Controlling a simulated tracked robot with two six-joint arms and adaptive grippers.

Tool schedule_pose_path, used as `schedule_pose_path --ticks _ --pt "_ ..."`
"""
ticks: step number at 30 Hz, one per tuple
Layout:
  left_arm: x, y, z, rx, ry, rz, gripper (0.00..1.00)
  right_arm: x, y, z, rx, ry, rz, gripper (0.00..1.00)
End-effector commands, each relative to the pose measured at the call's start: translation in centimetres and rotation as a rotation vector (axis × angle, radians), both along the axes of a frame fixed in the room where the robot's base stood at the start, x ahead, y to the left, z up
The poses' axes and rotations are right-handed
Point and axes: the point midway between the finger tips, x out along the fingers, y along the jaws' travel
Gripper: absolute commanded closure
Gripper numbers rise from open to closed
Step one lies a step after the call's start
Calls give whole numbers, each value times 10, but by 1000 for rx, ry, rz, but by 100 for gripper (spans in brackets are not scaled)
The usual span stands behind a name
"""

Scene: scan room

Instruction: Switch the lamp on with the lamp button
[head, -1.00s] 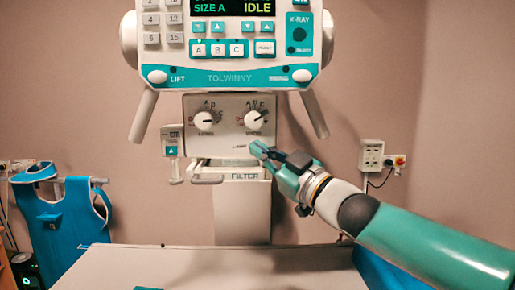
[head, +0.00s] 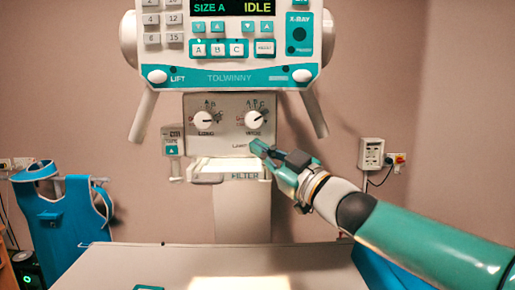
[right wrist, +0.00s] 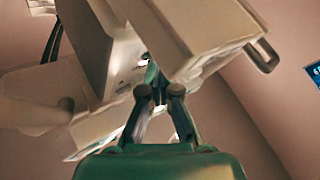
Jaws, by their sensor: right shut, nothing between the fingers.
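The lamp panel (head: 228,112) is the pale box with two dials under the X-ray console. A small label, hard to read, sits at its lower right. My right gripper (head: 257,147) is shut and empty, its tips at the panel's lower right beside this label. The lamp button itself is not visible; the fingertips cover that spot. In the right wrist view, my fingers (right wrist: 151,75) reach up close to the pale housing. A bright patch of light (head: 240,283) lies on the table, and the ledge under the panel is lit. My left gripper is out of view.
The console (head: 230,76) with keys and two handles hangs above the panel. The filter holder (head: 245,176) is just below it. The pale table (head: 170,262) lies in front, with a small teal object (head: 148,288) at its near edge. A blue apron (head: 62,222) hangs at left.

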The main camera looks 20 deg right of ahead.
Motion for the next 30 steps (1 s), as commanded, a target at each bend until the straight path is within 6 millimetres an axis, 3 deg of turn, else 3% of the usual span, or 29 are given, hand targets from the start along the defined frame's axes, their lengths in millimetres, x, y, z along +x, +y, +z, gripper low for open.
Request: schedule_pose_path --ticks 9,22,30 --pt "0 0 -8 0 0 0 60 -13 4 -1 0 0 0 100" --pt "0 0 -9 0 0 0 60 -17 5 -1 0 0 0 100" --pt "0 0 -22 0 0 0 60 -40 12 -3 0 -2 1 100"
